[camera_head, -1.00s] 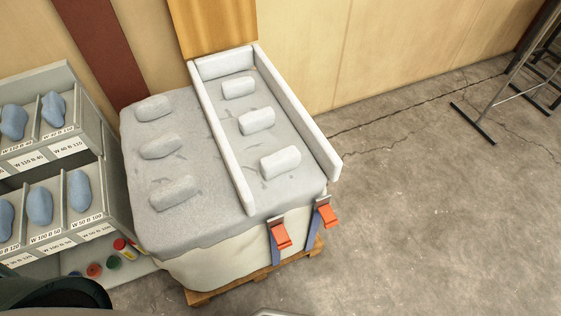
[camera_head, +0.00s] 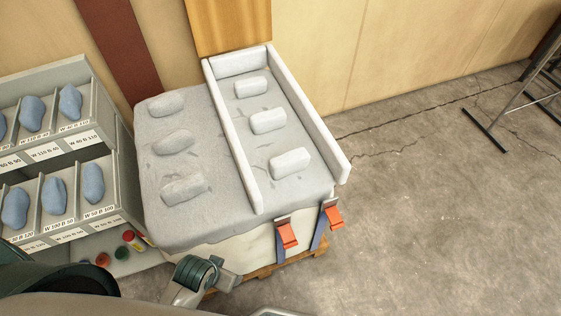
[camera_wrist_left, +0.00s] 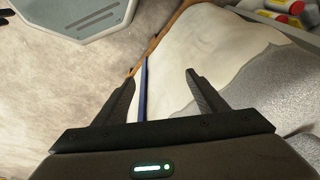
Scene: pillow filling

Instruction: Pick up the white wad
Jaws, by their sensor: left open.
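Three whitish wads lie in a row inside the white-walled tray in the head view: a far one (camera_head: 251,87), a middle one (camera_head: 268,121) and a near one (camera_head: 290,163). Three greyer wads lie on the grey top to the left: a far one (camera_head: 167,103), a middle one (camera_head: 174,142) and a near one (camera_head: 184,189). My left gripper (camera_wrist_left: 159,76) is open and empty in the left wrist view, over the pale side of the padded block. No wad shows clearly there. My right gripper is not in view.
The tray's white walls (camera_head: 310,121) stand around the right row. Orange clamps (camera_head: 287,236) hang at the block's front edge. A grey shelf (camera_head: 105,150) with blue wads in bins stands at left.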

